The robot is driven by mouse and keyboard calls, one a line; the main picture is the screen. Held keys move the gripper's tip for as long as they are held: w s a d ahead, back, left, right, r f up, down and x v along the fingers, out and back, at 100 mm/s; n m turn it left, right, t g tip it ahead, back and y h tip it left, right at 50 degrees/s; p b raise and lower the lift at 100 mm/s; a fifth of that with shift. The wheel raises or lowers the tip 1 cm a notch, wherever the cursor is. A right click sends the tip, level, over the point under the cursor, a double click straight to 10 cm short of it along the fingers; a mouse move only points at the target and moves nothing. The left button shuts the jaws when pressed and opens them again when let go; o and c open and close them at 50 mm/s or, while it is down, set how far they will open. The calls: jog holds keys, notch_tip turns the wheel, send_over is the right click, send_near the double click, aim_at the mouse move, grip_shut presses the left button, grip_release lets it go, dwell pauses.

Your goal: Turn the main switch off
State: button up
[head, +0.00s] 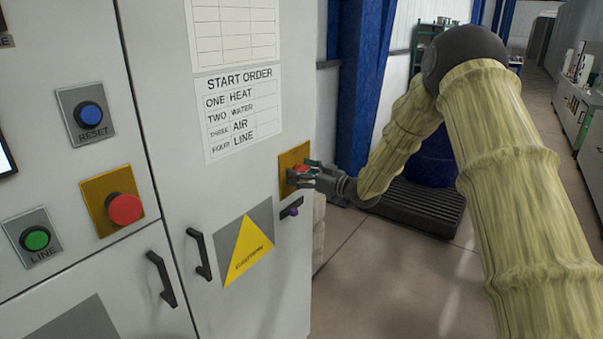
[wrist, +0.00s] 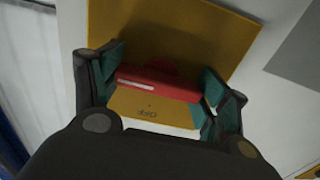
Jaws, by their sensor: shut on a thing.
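The main switch has a red handle (head: 300,169) on a yellow plate (head: 289,160), near the right edge of the grey cabinet's front. In the wrist view the red handle (wrist: 158,84) lies between the two green-padded fingers, in front of the yellow plate (wrist: 175,30). A white line marks the handle, and the word "OFF" shows on the plate below it. My gripper (head: 308,173) is at the switch in the head view. In the wrist view my gripper (wrist: 160,90) is shut on the red handle, with one finger at each end.
A red push button (head: 124,208), a green LINE button (head: 36,239) and a blue RESET button (head: 90,115) are on the cabinet's left part. A purple-tipped lock (head: 292,211) is just below the switch. A blue column (head: 362,80) stands behind my arm. Open floor lies right of the cabinet.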

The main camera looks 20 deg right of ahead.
jog(key=shift+b, duration=0.3)
jog(key=n+b, duration=0.1)
jog(key=b, duration=0.1)
jog(key=n+b, duration=0.2)
jog(key=b, duration=0.1)
jog(key=shift+f+n, duration=0.3)
jog(key=n+b, duration=0.5)
jog(key=b, duration=0.2)
jog(key=shift+b, duration=0.3)
jog(key=n+b, duration=0.5)
jog(key=b, duration=0.2)
jog(key=shift+n, duration=0.4)
jog(key=n+b, duration=0.3)
jog(key=b, duration=0.2)
jog(key=shift+r, duration=0.2)
jog(key=shift+r+n, duration=0.1)
jog(key=shift+n, duration=0.3)
jog(key=o, duration=1)
